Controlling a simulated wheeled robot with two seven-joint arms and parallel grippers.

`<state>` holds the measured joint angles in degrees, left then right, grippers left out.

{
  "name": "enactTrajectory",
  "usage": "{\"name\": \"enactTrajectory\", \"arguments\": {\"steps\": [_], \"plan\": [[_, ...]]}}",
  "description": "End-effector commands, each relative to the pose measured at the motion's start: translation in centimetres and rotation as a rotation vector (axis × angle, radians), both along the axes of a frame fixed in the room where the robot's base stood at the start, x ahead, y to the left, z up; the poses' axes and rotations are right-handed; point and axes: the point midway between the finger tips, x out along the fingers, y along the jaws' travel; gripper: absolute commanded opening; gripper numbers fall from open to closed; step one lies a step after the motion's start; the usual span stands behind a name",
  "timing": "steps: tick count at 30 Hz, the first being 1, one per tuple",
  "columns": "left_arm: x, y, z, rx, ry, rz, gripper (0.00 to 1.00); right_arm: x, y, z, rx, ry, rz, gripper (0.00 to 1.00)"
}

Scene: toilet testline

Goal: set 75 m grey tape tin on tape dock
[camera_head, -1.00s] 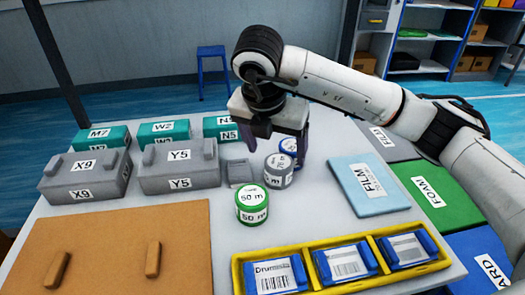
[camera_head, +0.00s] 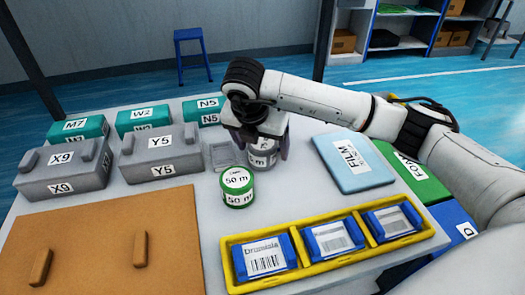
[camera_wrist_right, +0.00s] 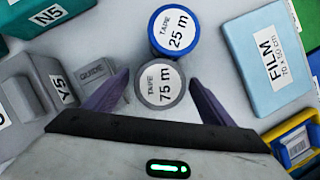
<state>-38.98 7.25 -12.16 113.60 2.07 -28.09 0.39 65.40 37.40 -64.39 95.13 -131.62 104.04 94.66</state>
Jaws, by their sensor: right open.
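The grey tape tin (camera_head: 262,158), marked 75 m in the right wrist view (camera_wrist_right: 160,84), stands upright on the table. My right gripper (camera_head: 263,150) is open, pointing down over the tin. In the wrist view its two purple fingers (camera_wrist_right: 160,95) are on either side of the tin, with a visible gap on both sides. A low grey piece (camera_head: 222,156) lies left of the tin; it is marked GUIDE in the wrist view (camera_wrist_right: 92,72). I cannot tell whether this is the tape dock. My left gripper is not in view.
A blue 25 m tin (camera_wrist_right: 174,32) stands right beside the grey tin. A green 50 m tin (camera_head: 237,188) stands in front. Grey boxes (camera_head: 65,172) are left, a blue film pack (camera_head: 353,162) right, and a yellow tray (camera_head: 310,268) with blue packs in front.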

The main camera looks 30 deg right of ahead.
Motion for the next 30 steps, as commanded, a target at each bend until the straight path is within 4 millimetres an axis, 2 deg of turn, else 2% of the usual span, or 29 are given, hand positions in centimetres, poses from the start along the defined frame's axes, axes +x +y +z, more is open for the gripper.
{"name": "enactTrajectory", "arguments": {"steps": [5, 15, 23, 26, 30], "plan": [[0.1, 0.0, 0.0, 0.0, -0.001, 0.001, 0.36, 0.0, 0.0, 0.0, 0.0, 0.0, 0.0, 0.77], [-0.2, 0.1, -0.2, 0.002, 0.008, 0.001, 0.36, 0.0, 0.0, 0.1, 0.0, -0.002, -0.001, 0.2], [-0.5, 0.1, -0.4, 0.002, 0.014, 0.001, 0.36, 0.1, 0.0, 0.6, 0.001, -0.002, 0.0, 0.2], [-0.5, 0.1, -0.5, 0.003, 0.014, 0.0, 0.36, 0.1, 0.1, 1.9, 0.002, -0.006, -0.001, 0.2], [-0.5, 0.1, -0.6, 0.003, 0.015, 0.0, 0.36, 0.1, 0.1, 4.8, 0.002, -0.006, -0.001, 0.2]]}}
